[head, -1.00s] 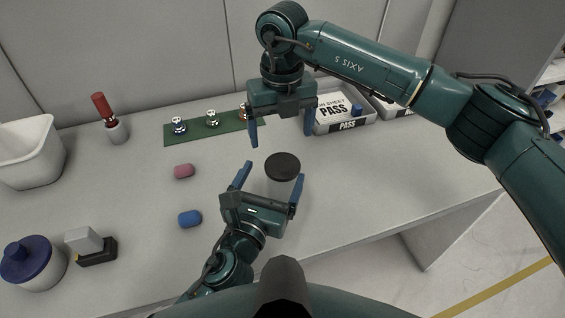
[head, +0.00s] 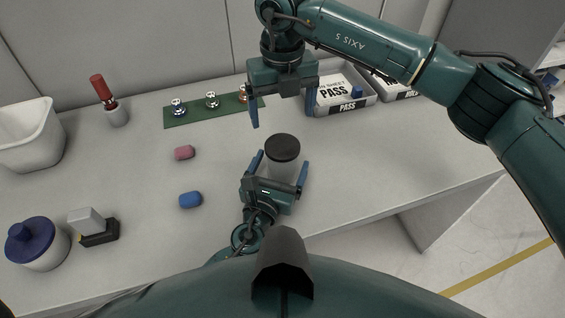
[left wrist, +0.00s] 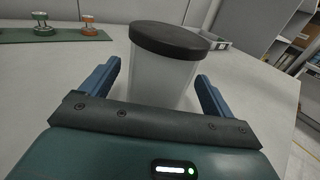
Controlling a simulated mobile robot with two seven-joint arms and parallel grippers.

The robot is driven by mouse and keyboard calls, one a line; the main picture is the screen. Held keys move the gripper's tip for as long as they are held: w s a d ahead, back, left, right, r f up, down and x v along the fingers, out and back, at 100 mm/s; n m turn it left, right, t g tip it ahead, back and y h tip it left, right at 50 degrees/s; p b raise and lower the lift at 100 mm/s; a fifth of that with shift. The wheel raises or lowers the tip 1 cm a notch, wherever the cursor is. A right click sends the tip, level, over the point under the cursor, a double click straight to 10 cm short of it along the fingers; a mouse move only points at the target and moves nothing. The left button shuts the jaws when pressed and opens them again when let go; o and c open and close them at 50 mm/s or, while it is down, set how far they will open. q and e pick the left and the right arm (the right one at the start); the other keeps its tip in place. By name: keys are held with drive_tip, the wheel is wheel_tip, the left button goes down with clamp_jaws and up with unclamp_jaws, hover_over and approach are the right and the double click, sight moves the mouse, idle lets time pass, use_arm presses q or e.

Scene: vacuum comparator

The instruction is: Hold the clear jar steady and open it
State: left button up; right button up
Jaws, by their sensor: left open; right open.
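The clear jar (head: 281,172) stands upright on the table with its dark lid (head: 283,147) on. In the left wrist view the jar body (left wrist: 160,82) looks frosted under the black lid (left wrist: 168,40). My left gripper (head: 281,166) is open, with its blue fingers on either side of the jar; gaps show between the fingers and the jar in the left wrist view. My right gripper (head: 284,115) is open and empty, above and behind the jar, fingers pointing down. The jar's lower part is hidden by the left gripper.
A green strip (head: 214,113) with several metal weights lies behind. Labelled trays (head: 346,105) stand at the back right. A pink block (head: 184,152) and a blue block (head: 190,200) lie left of the jar. The table to the jar's right is clear.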

sight(282, 145)
use_arm(q)
drive_tip(key=shift+x, duration=1.15)
drive_tip(key=shift+c, duration=0.5)
drive_tip(key=c, duration=1.8)
use_arm(e)
drive_tip(key=shift+m, duration=0.6)
use_arm(q)
clamp_jaws()
use_arm(e)
drive_tip(key=m, duration=1.2)
drive_tip(key=shift+f, duration=0.6)
wheel_tip(282, 145, down, 7)
drive_tip(key=shift+r, duration=0.1)
